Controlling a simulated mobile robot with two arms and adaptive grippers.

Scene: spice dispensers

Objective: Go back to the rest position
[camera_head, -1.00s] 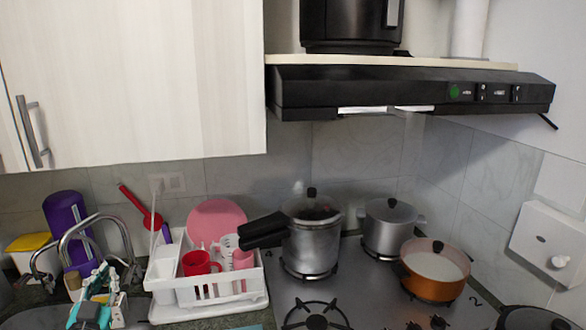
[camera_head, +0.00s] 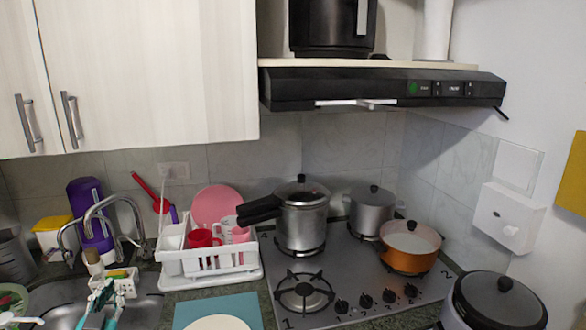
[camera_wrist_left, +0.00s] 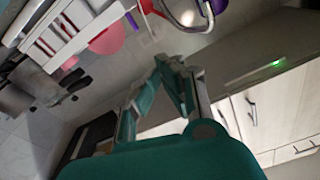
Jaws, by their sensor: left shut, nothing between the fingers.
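My left gripper (camera_head: 101,298), green and grey, is low at the left of the head view, in front of the sink area. It is shut and empty. In the left wrist view the fingers (camera_wrist_left: 160,68) come together above the green palm, with nothing between them; the picture there is tilted. My right gripper is in neither current view.
A white dish rack (camera_head: 210,278) with a red mug stands right of my left gripper. A steel tap (camera_head: 108,203) and purple bottle (camera_head: 88,214) are behind it. Pots stand on the hob (camera_head: 345,272); a lidded cooker (camera_head: 497,302) is at lower right.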

